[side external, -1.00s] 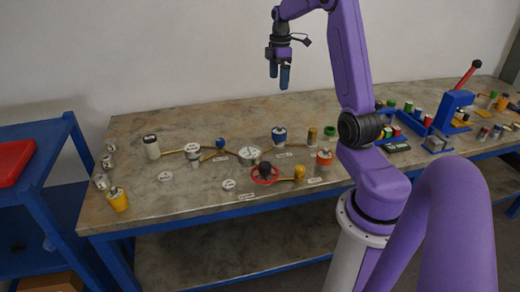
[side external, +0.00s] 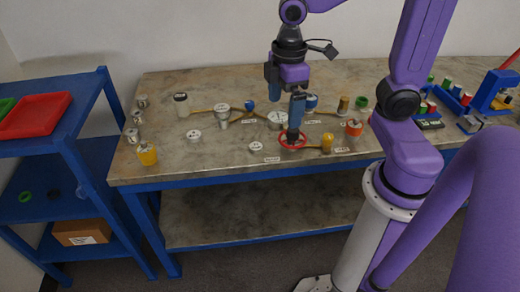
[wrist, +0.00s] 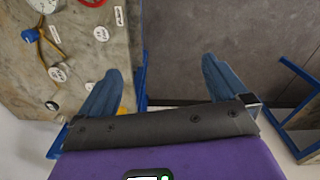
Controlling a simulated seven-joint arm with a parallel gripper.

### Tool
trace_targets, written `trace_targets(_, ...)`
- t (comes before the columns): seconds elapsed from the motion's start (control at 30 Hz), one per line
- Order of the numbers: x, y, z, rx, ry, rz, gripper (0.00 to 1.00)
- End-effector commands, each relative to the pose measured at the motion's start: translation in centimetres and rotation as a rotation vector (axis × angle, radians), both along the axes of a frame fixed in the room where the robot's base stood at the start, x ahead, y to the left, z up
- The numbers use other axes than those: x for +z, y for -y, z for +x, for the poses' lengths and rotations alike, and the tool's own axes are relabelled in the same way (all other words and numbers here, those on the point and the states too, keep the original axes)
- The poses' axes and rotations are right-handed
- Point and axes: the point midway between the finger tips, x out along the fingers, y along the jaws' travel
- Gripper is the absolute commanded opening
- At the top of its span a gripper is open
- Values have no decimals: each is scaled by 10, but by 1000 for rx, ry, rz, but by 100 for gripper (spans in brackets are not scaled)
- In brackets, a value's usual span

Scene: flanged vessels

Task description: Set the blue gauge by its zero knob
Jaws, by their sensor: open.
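A blue-bodied round piece (side external: 311,101) stands at the back of the bench, partly hidden behind my gripper; I cannot tell whether it is the blue gauge. A round white-faced dial (side external: 278,119) lies left of it and also shows at the top left of the wrist view (wrist: 42,4). No zero knob can be made out. My gripper (side external: 285,112) points down with its blue fingers apart and empty. In the side view its fingers overlap the dial and red handwheel (side external: 292,141). In the wrist view my gripper (wrist: 162,68) shows over the bench edge and floor.
A blue-handled valve (side external: 249,105) sits on brass piping left of the dial. A yellow cup (side external: 147,155) stands at the front left corner, and an orange piece (side external: 354,128) stands right. Blue shelves with a red tray (side external: 36,115) are at left.

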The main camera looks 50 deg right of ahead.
Motion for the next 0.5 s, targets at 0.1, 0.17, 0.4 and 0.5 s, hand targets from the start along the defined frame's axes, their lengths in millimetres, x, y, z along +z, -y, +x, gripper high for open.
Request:
trace_targets(0.1, -5, -16, -40, 38, 2, 4, 100)
trace_targets(0.17, -8, -20, -59, 51, 2, 5, 100)
trace_targets(0.4, -18, -23, -112, 85, 1, 11, 100)
trace_targets(0.5, -21, -22, -122, 90, 1, 12, 100)
